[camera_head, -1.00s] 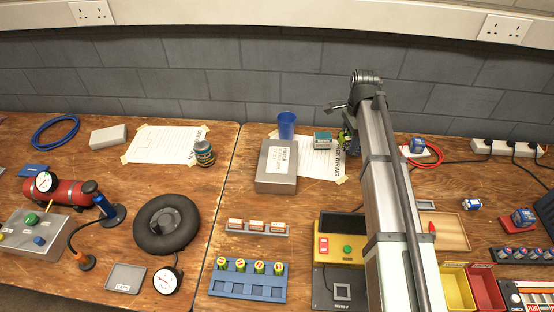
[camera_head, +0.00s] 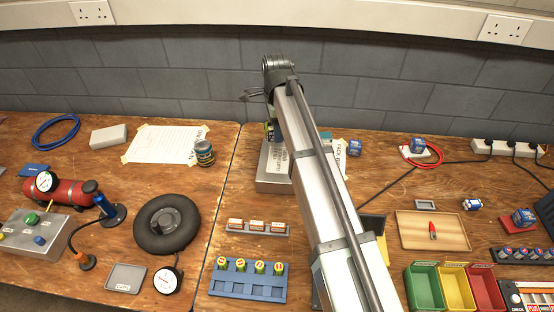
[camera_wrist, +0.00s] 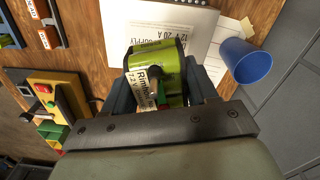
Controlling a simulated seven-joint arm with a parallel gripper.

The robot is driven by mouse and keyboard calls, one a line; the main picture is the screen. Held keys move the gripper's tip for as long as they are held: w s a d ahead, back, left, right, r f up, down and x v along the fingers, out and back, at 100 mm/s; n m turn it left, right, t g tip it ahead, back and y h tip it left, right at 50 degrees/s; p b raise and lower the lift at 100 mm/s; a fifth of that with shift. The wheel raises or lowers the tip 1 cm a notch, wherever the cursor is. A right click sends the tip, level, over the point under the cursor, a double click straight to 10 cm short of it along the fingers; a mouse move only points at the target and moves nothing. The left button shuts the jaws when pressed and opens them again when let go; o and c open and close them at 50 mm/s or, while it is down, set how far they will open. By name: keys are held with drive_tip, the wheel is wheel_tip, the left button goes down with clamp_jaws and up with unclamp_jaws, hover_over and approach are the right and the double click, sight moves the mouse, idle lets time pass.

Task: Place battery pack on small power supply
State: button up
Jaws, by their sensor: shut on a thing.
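My gripper (camera_wrist: 162,88) is shut on a green battery pack (camera_wrist: 172,60) with a pale printed label; its fingers press on both sides. In the wrist view the pack overlaps the labelled silver power supply (camera_wrist: 195,28), whose print reads "SUPPLY" and "12 V 20 A". The height gap between pack and supply cannot be told. In the head view the silver supply (camera_head: 268,183) lies at the middle of the bench, partly behind my arm. My gripper (camera_head: 271,132) is over its far edge there, with the pack mostly hidden.
A blue cup (camera_wrist: 246,60) stands close beside the supply. A smaller grey box (camera_head: 108,136) lies at the back left. A jar (camera_head: 204,153) stands left of the supply. A rack of small labelled blocks (camera_head: 257,228) lies in front. Papers are taped to the bench.

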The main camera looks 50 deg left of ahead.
sight(277, 159)
drive_tip(key=m, duration=0.3)
drive_tip(key=shift+d, duration=0.2)
drive_tip(key=shift+f, duration=5)
drive_tip(key=shift+f, duration=0.15)
drive_tip(key=o, duration=1.4)
wheel_tip(277, 159, up, 12)
drive_tip(key=shift+r, duration=0.15)
